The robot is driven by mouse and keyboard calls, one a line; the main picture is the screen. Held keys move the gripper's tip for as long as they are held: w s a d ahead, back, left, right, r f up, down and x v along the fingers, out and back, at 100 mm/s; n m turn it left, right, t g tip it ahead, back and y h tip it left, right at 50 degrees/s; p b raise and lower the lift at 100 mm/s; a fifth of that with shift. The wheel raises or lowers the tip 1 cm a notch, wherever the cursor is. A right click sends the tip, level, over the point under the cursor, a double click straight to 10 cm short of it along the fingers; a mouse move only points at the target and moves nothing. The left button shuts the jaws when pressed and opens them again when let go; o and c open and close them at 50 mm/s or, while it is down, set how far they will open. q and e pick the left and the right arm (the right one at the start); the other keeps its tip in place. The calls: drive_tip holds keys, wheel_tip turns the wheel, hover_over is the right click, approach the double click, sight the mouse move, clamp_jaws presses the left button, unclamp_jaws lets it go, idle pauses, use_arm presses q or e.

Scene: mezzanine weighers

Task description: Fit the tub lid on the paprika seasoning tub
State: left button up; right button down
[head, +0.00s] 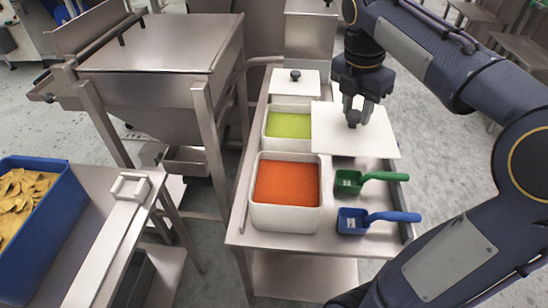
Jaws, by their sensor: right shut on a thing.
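The paprika seasoning tub is the white tub (286,219) with orange-red powder near the front of the steel bench; it stands open. The tub lid (340,142) is a flat white plate with a dark knob. My right gripper (356,112) is shut on the lid's knob, with the lid about level, behind and to the right of the paprika tub. The lid hides part of the bench; I cannot tell its exact height above it. My left gripper is out of view.
A white tub with green powder (289,125) stands open behind the paprika tub. Behind that, another white lid with a black knob (294,87) is in place. A green scoop (368,180) and a blue scoop (375,219) lie right of the paprika tub.

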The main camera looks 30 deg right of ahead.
sight(316, 130)
drive_tip(key=a+f, duration=0.1)
drive_tip(key=a, duration=0.1)
drive_tip(key=w+a+f, duration=0.1)
drive_tip(key=a, duration=0.2)
drive_tip(key=w+a+f, duration=0.1)
drive_tip(key=a, duration=0.2)
drive_tip(key=shift+f, duration=0.25)
drive_tip(key=w+a+f+b, duration=0.1)
drive_tip(key=a+f, duration=0.4)
drive_tip(key=f, duration=0.4)
drive_tip(key=shift+w+a+f, duration=0.15)
drive_tip(key=shift+a, duration=0.15)
drive_tip(key=shift+b, duration=0.3)
drive_tip(key=shift+f, duration=0.2)
drive_tip(key=c, duration=1)
unclamp_jaws()
